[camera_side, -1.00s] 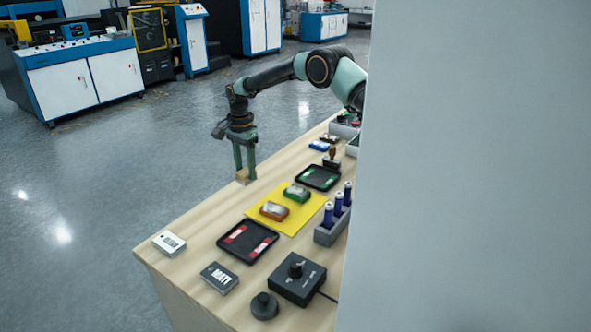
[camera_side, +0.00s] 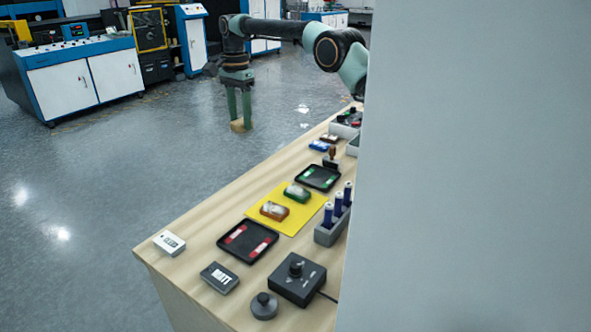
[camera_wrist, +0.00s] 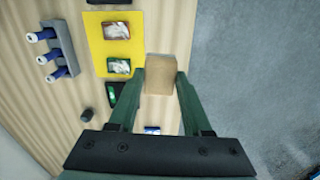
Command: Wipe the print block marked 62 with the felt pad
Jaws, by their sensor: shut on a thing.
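My gripper (camera_side: 240,116) is shut on a small tan block (camera_side: 237,126), which looks like the felt pad; it also shows between the fingertips in the wrist view (camera_wrist: 161,75). The gripper holds it in the air, and in the side view it appears beyond the table's far-left edge. Two print blocks, an orange-brown one (camera_side: 274,211) and a green one (camera_side: 297,193), lie apart on a yellow mat (camera_side: 262,199). Their pale tops show in the wrist view too, but I cannot read a number 62 on either.
Black trays with red strips (camera_side: 247,241) and green strips (camera_side: 318,177) flank the mat. A grey rack (camera_side: 330,234) holds blue-handled tools. A black dial box (camera_side: 297,280), a MATT plate (camera_side: 219,278) and a white display box (camera_side: 169,243) stand at the near end. A grey panel (camera_side: 480,170) hides the right side.

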